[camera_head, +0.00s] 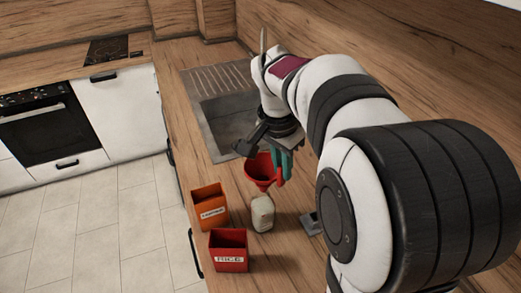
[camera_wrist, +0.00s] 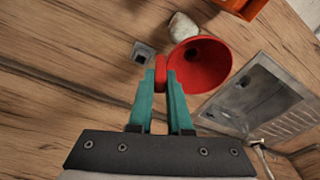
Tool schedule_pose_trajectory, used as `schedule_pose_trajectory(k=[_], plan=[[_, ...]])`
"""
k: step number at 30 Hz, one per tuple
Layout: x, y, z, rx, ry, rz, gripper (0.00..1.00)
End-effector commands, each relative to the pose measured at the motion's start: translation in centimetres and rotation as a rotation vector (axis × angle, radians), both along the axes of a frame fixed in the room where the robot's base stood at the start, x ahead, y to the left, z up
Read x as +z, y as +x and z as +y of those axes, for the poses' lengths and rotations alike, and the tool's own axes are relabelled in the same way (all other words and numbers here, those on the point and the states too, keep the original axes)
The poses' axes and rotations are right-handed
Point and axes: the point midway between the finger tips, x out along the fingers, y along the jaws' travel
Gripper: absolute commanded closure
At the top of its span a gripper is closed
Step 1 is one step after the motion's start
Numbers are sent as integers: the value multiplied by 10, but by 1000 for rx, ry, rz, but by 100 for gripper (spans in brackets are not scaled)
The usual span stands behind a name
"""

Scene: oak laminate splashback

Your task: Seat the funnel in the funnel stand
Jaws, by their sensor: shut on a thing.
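The red funnel (camera_head: 261,170) is held in the air above the worktop, its wide mouth facing up in the head view. My gripper (camera_head: 283,169) has teal fingers, shut on a red part at the funnel's side. In the wrist view the fingertips (camera_wrist: 162,78) pinch this part, and the funnel's open bowl (camera_wrist: 203,62) lies to their right. A small grey metal piece with a dark square centre, which looks like the funnel stand (camera_head: 311,223), is on the worktop, partly hidden by my arm. It also shows in the wrist view (camera_wrist: 142,54), apart from the funnel.
A pale jar or bag (camera_head: 262,213) stands below and close to the funnel. An orange box (camera_head: 209,208) and a red box labelled RICE (camera_head: 229,251) stand by the worktop's front edge. The sink (camera_head: 225,117) is behind. Bare wood lies around the grey piece.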

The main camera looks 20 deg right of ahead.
Motion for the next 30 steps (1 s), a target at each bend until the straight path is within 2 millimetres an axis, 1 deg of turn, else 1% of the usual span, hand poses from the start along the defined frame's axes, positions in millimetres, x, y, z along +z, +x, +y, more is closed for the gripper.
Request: schedule_pose_trajectory(k=[9, 12, 14, 16, 17, 19, 21, 24, 27, 30], plan=[[44, -57, -51, -7, -1, -3, 100], [57, -73, -64, -6, -2, -2, 100], [62, -79, -70, -4, -1, -1, 100], [61, -83, -77, -1, 0, 3, 100], [56, -82, -82, -1, 1, 7, 100], [35, -77, -95, 4, 1, 14, 100], [6, -71, -110, 5, 1, 18, 100], [-31, -64, -126, 3, 3, 14, 100], [-56, -60, -136, 0, 2, 6, 100], [-69, -59, -139, -1, 2, 3, 100]])
